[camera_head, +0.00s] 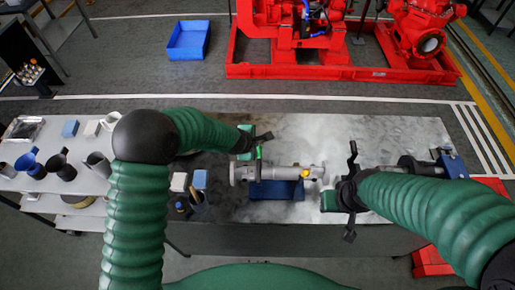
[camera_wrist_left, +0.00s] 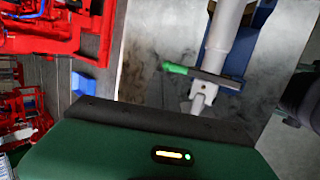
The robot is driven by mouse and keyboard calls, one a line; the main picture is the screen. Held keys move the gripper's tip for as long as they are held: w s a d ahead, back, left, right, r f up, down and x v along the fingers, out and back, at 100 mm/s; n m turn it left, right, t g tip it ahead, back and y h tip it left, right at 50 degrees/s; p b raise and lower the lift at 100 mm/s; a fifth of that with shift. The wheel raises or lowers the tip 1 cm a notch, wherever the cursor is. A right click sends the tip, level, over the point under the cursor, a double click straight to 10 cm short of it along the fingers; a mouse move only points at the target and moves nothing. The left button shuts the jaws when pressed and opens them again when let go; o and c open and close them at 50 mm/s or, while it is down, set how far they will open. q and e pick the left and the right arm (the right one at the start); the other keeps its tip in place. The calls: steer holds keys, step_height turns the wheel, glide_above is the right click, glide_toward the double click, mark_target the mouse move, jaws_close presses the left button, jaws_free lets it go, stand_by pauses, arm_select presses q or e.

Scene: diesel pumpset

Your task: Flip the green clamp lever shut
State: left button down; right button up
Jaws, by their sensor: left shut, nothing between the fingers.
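The green clamp lever (camera_head: 258,153) stands out at the left part of a grey pipe piece (camera_head: 280,173) on the table. In the left wrist view the lever's green grip (camera_wrist_left: 175,69) sits at the end of a dark metal bar that runs across the pale pipe (camera_wrist_left: 225,35). My left gripper (camera_head: 262,138) is shut and empty, just behind the lever in the head view. I cannot tell whether it touches the lever; the left wrist view shows a gap between the grip and my gripper's body. My right gripper (camera_head: 347,190) is right of the pipe; its fingers are unclear.
The pipe rests over a blue support (camera_head: 276,190) on the grey table (camera_head: 300,129). Cups, a tray (camera_head: 24,128) and small blocks stand on the pale bench at left. A blue bin (camera_head: 188,40) and red pump machinery (camera_head: 300,55) stand on the floor behind.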

arm_select(q)
steer(key=r, duration=0.1)
steer(key=a+r, duration=0.1)
steer(key=r, duration=0.1)
steer(key=a+r, duration=0.1)
steer(key=r, duration=0.1)
steer(key=shift+s+r+p, duration=0.25)
steer(key=shift+s+p, duration=0.05)
steer(key=shift+p, duration=0.05)
steer(key=shift+s+d+r, duration=0.1)
steer(key=shift+s+d, duration=0.05)
steer(key=shift+s, duration=0.05)
steer(key=shift+d, duration=0.1)
